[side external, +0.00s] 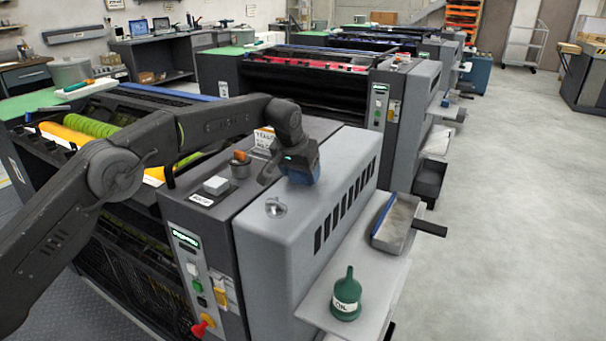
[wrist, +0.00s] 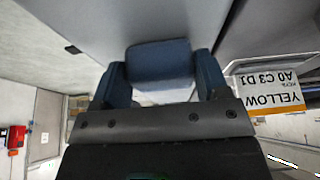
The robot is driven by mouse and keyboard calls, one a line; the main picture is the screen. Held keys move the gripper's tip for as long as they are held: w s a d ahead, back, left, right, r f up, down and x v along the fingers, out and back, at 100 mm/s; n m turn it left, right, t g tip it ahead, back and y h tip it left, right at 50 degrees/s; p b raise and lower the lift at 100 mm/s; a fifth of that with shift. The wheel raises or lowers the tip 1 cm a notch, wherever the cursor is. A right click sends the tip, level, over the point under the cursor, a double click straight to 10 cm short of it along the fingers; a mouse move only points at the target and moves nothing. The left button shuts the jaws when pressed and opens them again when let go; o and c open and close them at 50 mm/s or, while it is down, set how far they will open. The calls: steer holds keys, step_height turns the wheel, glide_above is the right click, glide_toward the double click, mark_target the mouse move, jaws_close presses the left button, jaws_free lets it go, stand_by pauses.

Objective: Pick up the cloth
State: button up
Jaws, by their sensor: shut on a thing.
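The cloth is a folded blue piece (wrist: 158,62) held between the two fingers of my gripper (wrist: 160,82) in the wrist view. The fingers are shut on it from its left and right sides. In the side view my gripper (side external: 291,163) is over the grey top of the nearest ink unit (side external: 335,165), with the blue cloth (side external: 305,174) at its tip. I cannot tell whether the cloth touches the top.
A card marked YELLOW (wrist: 282,92) stands close beside my gripper. A green oil bottle (side external: 346,298) and a metal tray (side external: 398,225) are on the side shelf.

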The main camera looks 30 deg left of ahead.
steer(key=shift+r, duration=0.1)
steer(key=shift+r, duration=0.9)
steer(key=shift+a+r, duration=0.2)
steer(key=shift+r, duration=1)
steer(key=s+a+r, duration=0.4)
steer(key=a+r, duration=0.2)
steer(key=a, duration=0.4)
steer(key=shift+a+r, duration=0.3)
steer(key=shift+a, duration=0.05)
